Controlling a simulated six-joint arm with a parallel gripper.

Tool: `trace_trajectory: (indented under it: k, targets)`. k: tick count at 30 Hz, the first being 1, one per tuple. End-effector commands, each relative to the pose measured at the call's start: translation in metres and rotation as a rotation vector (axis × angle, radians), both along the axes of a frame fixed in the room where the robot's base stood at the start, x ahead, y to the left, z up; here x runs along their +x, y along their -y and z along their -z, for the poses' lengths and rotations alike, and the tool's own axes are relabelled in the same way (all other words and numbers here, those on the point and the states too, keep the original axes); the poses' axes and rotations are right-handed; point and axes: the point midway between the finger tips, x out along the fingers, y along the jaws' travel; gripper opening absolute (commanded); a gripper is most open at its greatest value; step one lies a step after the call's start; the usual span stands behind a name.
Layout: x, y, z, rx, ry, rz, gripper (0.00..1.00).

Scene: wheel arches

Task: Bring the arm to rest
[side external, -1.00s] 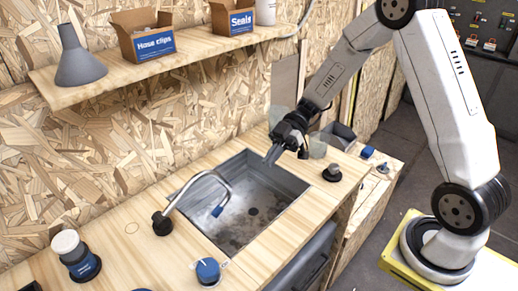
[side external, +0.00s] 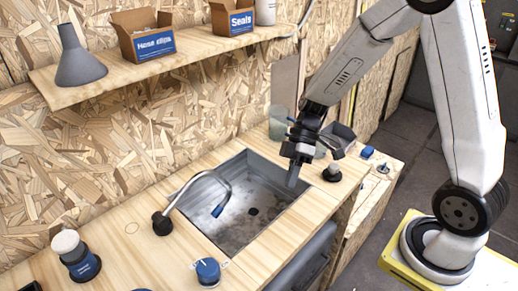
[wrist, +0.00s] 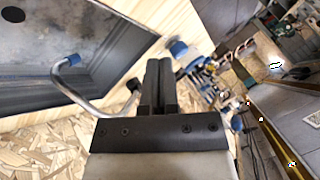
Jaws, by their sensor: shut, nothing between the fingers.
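My gripper (side external: 293,174) hangs over the right end of the grey sink (side external: 228,232) in the side view, fingers pointing down and nothing held. In the wrist view the two dark fingers of my gripper (wrist: 157,84) lie side by side, shut and empty. The sink (wrist: 75,50) fills the upper left of the wrist view. My arm reaches in from the right, bent at the elbow.
A bent metal tap with a blue tip (side external: 203,182) arches over the sink's left side. A dark round knob-like part (side external: 332,173) stands right of the gripper. The shelf (side external: 110,85) holds a funnel and boxes.

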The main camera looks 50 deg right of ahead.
Motion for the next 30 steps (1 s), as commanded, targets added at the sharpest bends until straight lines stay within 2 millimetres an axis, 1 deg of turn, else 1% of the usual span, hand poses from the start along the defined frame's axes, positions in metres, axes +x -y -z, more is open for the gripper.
trace_trajectory:
  k: [6,15,24,30]
  targets:
    - [-0.016,0.007,0.006,-0.211,-0.084,0.145,0.0]
    - [-0.03,0.021,0.009,-0.454,-0.11,0.392,0.0]
    - [-0.036,0.031,0.007,-0.6,-0.054,0.67,0.0]
    - [-0.036,0.034,0.002,-0.628,0.009,0.854,0.0]
